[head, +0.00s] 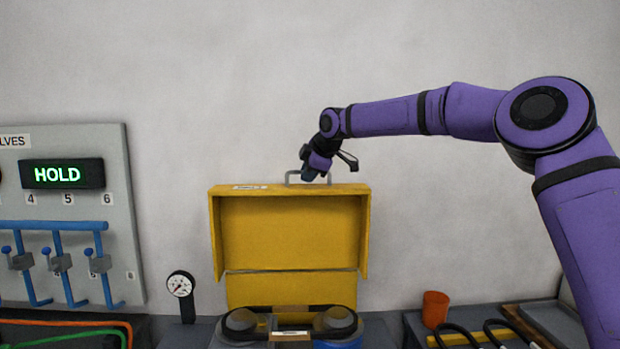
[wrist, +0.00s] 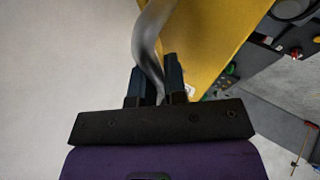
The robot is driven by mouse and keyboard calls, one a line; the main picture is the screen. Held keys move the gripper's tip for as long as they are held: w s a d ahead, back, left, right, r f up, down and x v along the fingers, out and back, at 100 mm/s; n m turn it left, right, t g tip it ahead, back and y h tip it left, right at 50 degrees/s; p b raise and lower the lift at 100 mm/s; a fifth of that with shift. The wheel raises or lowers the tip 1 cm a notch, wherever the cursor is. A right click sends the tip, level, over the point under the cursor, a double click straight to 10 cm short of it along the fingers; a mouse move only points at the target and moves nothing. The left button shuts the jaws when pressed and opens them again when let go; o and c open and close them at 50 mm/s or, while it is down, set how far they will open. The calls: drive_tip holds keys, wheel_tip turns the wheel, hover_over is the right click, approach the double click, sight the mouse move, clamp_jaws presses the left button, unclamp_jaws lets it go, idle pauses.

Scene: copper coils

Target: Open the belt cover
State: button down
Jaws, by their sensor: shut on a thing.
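The yellow belt cover (head: 290,232) stands raised and upright at the back of its base, its hollow inside facing me. A grey bar handle (head: 290,176) sits on its top edge. My gripper (head: 309,173) is at this handle, above the cover. In the wrist view my gripper (wrist: 160,88) has its two dark fingers on either side of the curved grey handle (wrist: 148,40), shut on it. The yellow cover (wrist: 215,35) lies just beyond the fingers there. Below the cover, dark round pulleys (head: 335,322) show on the base.
A valve panel (head: 110,180) with a green HOLD display (head: 62,174) stands at the left. A round gauge (head: 180,286) is left of the cover. An orange cup (head: 435,309) and dark coils (head: 460,335) are at the lower right. The wall behind is bare.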

drive_tip(key=shift+w+g, duration=0.3)
drive_tip(key=shift+w, duration=0.7)
drive_tip(key=c, duration=1.2)
unclamp_jaws()
drive_tip(key=v, duration=1.1)
drive_tip(key=shift+a, duration=0.1)
